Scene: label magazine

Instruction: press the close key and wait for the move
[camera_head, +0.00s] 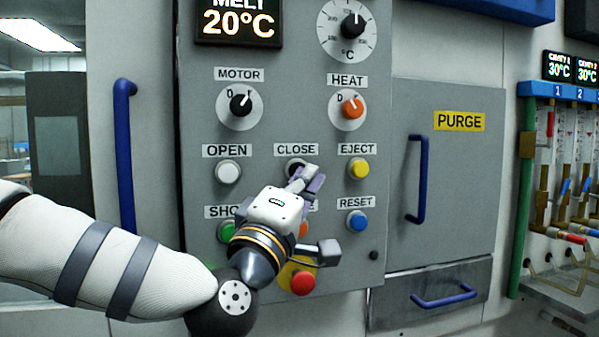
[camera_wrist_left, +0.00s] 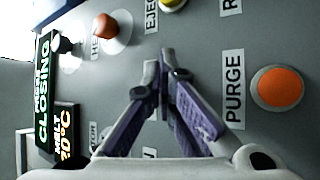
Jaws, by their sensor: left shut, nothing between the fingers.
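The close key (camera_head: 296,164) sits under the CLOSE label (camera_head: 296,149) on the grey panel. Only its dark upper part shows in the head view; the fingers cover the rest. My left gripper (camera_head: 312,180) is shut and empty, its fingertips at the key. I cannot tell from the head view whether they touch it. In the left wrist view the shut purple-grey fingers (camera_wrist_left: 160,62) point at the panel and hide the key. A display (camera_wrist_left: 43,95) there reads CLOSING in green letters.
Around the key are the white OPEN button (camera_head: 228,172), yellow EJECT button (camera_head: 359,168), blue RESET button (camera_head: 357,222) and green button (camera_head: 227,231). A red button (camera_head: 303,283) is below my gripper. The orange PURGE button (camera_wrist_left: 280,88) shows in the wrist view.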

